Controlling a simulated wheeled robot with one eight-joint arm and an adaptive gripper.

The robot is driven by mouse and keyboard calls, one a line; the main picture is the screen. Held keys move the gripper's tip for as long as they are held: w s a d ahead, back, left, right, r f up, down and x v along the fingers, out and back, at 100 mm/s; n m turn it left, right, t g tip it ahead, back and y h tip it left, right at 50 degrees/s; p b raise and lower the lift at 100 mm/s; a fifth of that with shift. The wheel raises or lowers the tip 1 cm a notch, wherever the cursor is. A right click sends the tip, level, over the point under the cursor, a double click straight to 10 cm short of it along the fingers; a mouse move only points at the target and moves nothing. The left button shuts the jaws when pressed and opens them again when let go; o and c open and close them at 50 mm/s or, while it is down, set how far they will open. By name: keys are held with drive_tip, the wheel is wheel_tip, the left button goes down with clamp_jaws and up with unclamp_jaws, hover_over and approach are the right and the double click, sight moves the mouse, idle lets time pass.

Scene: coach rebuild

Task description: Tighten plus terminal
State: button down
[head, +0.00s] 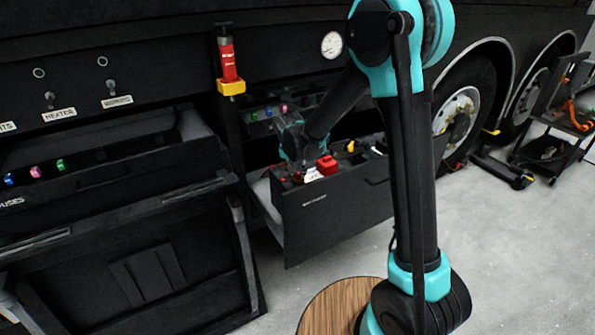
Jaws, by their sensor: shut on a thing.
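An open battery drawer (340,205) is pulled out of the black coach side. In it a red terminal cover (326,165) stands near the front left, with a white label (313,174) beside it. A yellow part (350,146) sits farther right. My gripper (297,171) reaches down into the left end of the drawer, left of the red cover. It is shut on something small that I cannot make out. The plus terminal itself is hard to tell apart, and my wrist hides part of the drawer.
A red extinguisher-like cylinder (227,62) on a yellow base hangs above left. A gauge (332,45) is on the panel. An open fuse compartment (120,165) stands at left. A wheel (463,117) and a cart (555,120) are at right.

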idle(0.4)
drive_tip(key=c, duration=1.2)
unclamp_jaws()
drive_tip(key=v, duration=1.2)
drive_tip(key=shift+d, duration=0.1)
